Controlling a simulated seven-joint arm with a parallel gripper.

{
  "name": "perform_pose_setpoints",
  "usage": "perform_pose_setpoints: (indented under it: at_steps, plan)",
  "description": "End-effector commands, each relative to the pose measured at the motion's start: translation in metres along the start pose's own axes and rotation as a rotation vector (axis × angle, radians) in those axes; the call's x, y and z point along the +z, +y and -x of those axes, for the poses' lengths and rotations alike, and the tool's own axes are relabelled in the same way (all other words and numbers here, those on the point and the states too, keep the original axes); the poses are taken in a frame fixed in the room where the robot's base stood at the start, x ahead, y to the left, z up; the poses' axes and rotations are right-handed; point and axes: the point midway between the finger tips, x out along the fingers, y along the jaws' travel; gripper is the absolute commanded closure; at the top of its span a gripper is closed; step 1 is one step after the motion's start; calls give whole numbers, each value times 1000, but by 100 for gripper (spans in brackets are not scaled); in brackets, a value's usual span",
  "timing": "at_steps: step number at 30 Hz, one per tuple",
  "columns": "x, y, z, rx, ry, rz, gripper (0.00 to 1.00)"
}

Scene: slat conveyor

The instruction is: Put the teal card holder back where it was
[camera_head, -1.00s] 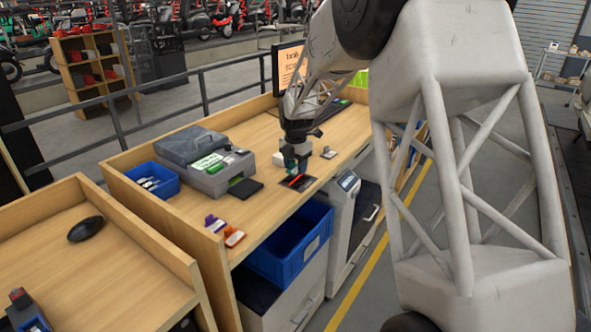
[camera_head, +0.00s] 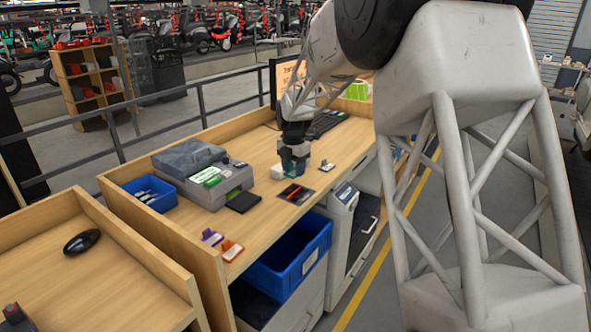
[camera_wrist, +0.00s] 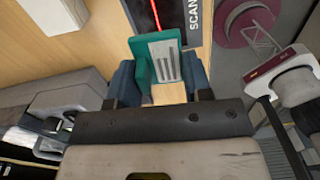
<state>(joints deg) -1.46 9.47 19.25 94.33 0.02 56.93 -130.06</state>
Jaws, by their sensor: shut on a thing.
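My gripper (camera_head: 294,162) is shut on the teal card holder (camera_wrist: 157,60) and holds it over the wooden desk. In the wrist view the holder sits between my two blue-grey fingers (camera_wrist: 160,80), with a pale striped panel showing on it. In the head view the holder (camera_head: 291,167) is small and partly hidden by my fingers. A black scan pad (camera_head: 296,194) with a red line lies on the desk just in front of my gripper. The pad also shows in the wrist view (camera_wrist: 183,22), beyond the holder.
Purple (camera_head: 211,237) and orange (camera_head: 231,250) holders lie near the desk's front edge. A small grey item (camera_head: 327,166) lies right of my gripper. A grey machine (camera_head: 217,186), black pad (camera_head: 243,202) and blue bin (camera_head: 150,192) are left. A larger blue bin (camera_head: 290,262) is below.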

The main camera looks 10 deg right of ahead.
Motion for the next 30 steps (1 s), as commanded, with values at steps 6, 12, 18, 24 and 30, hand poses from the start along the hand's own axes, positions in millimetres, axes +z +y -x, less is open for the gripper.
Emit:
perform_pose_setpoints:
  at_steps: [6,12,18,24,30]
  plan:
    - [4,-17,-3,-1,1,7,77]
    - [10,-53,-11,0,0,28,77]
    - [14,-87,-19,0,0,50,77]
    - [16,-100,-23,0,0,61,77]
    - [16,-100,-23,0,0,62,77]
